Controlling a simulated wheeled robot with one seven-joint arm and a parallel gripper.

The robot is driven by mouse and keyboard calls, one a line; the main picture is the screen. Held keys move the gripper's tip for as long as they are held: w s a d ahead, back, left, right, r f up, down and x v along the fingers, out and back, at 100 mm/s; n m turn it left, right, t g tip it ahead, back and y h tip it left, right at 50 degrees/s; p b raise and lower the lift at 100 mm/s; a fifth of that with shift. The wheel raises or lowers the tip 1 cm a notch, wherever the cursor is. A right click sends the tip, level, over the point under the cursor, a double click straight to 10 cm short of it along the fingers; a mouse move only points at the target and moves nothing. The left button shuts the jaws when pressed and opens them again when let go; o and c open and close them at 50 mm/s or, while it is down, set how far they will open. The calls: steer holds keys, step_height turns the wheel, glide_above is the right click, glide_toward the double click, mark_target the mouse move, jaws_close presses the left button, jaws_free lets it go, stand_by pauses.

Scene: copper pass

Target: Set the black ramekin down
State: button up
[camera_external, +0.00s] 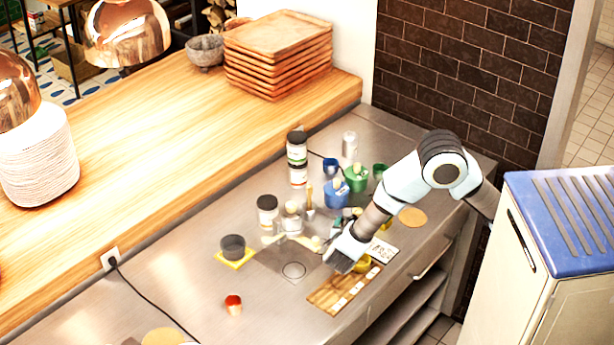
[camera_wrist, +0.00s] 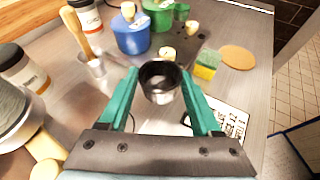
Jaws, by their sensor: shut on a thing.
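The black ramekin (camera_wrist: 159,82) is between the green fingers of my gripper (camera_wrist: 160,88) in the wrist view. The fingers are shut on its sides and its dark, empty inside shows. In the external view my gripper (camera_external: 340,228) is low over the steel counter, near the blue pot. The ramekin is mostly hidden by my arm there, and I cannot tell whether its base touches the counter. Another dark round pot (camera_external: 233,246) stands on a yellow square (camera_external: 234,260) left of my gripper.
A blue pot (camera_wrist: 131,34) and a green pot (camera_wrist: 158,12) stand beyond the ramekin. A yellow-green sponge (camera_wrist: 207,64) and a round tan disc (camera_wrist: 237,57) lie to the right. Lidded jars (camera_external: 267,212) stand left. A wooden board (camera_external: 343,289) lies at the front edge.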

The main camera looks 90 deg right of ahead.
steer(key=shift+f+p, duration=0.4)
steer(key=shift+f, duration=1.75)
steer(key=shift+f, duration=0.2)
steer(key=o, duration=1.4)
steer(key=shift+r, duration=0.25)
steer(key=b+v, duration=0.2)
steer(key=v, duration=1)
steer(key=shift+b, duration=0.35)
